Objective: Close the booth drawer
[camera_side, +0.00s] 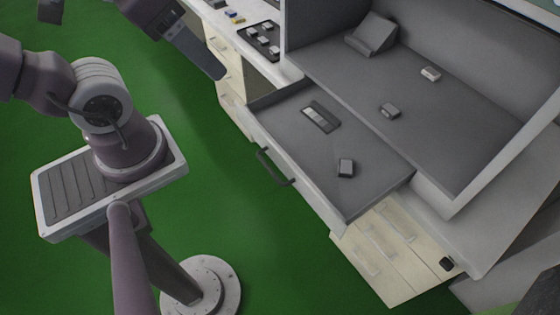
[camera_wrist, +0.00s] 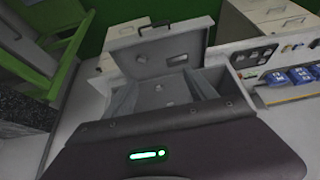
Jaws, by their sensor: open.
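The booth drawer (camera_side: 290,135) is pulled out from the grey booth (camera_side: 440,105) in the side view. Its front carries a dark handle (camera_side: 275,168). A small dark block (camera_side: 345,168) and a light-and-dark panel piece (camera_side: 320,117) lie inside it. The drawer and its handle (camera_wrist: 155,27) also show at the top of the wrist view. My gripper (camera_side: 216,72) hangs at the top of the side view, left of the drawer's back corner and apart from the handle. It is open and holds nothing visible. In the side view its two fingers overlap.
Inside the booth are a wedge-shaped stand (camera_side: 372,35) and small blocks (camera_side: 390,110). A dark tray of small parts (camera_side: 262,42) sits on the bench behind. Cream drawer units (camera_side: 385,245) stand below. Open green floor (camera_side: 215,180) lies before the drawer front.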

